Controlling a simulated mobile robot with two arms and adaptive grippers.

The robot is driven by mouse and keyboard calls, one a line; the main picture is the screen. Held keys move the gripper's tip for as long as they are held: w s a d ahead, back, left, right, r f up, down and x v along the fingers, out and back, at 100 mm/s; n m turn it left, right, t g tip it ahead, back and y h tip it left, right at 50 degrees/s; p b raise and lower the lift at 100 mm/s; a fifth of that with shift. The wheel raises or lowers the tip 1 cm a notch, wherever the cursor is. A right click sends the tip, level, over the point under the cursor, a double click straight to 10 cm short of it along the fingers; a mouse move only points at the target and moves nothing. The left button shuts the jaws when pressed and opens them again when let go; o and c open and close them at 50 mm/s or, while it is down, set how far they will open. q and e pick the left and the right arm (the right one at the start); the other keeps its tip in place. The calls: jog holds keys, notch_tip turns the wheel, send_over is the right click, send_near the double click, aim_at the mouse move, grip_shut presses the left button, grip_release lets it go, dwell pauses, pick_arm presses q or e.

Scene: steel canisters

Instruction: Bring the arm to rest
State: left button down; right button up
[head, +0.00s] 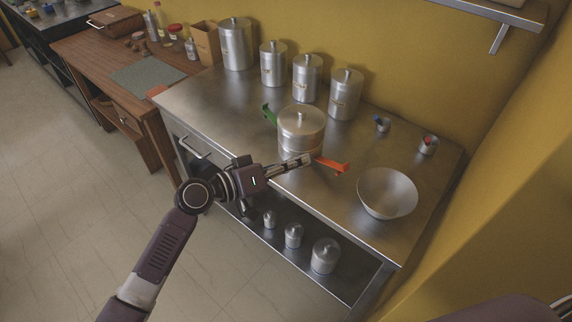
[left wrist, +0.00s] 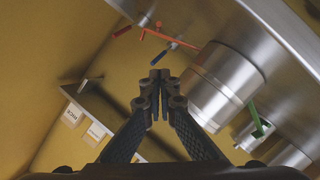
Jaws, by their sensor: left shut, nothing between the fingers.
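My left gripper (head: 302,160) reaches over the front part of the steel counter (head: 225,110). Its fingers are shut and empty, and they also show together in the left wrist view (left wrist: 160,85). A lidded steel pot (head: 300,128) stands just behind the fingers; it also shows in the left wrist view (left wrist: 222,82). An orange piece (head: 333,165) lies just right of the fingertips in the head view; I cannot tell whether they touch. A green piece (head: 269,113) is at the pot's left side. My right gripper is not in view.
Several steel canisters (head: 305,78) line the wall. A steel bowl (head: 387,193) and two small cups (head: 428,145) stand on the right. Lidded tins (head: 325,256) sit on the lower shelf. A wooden table (head: 75,48) adjoins on the left. Floor at lower left is clear.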

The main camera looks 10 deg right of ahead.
pick_arm(q)
jog(key=s+a+f+y, duration=0.6)
jog(key=s+a+f, duration=0.6)
jog(key=s+a, duration=0.25)
jog(key=s+a+f+n+g+y, duration=0.15)
jog(key=s+a+y, duration=0.25)
jog(key=s+a, duration=0.45)
jog(key=s+a+f+n+g+y, duration=0.1)
jog(key=s+a+f+n+y, duration=0.3)
jog(key=a, duration=0.8)
notch_tip(320, 180, down, 25)
jog(key=s+m+g, duration=0.1)
jog(key=s+m, duration=0.1)
jog(key=m, duration=0.1)
jog(key=s+a+f+g+y, duration=0.1)
jog(key=s+a+f, duration=0.1)
jog(key=s+f, duration=1.4)
jog(key=shift+s+a+f, duration=0.4)
jog(key=shift+s, duration=0.6)
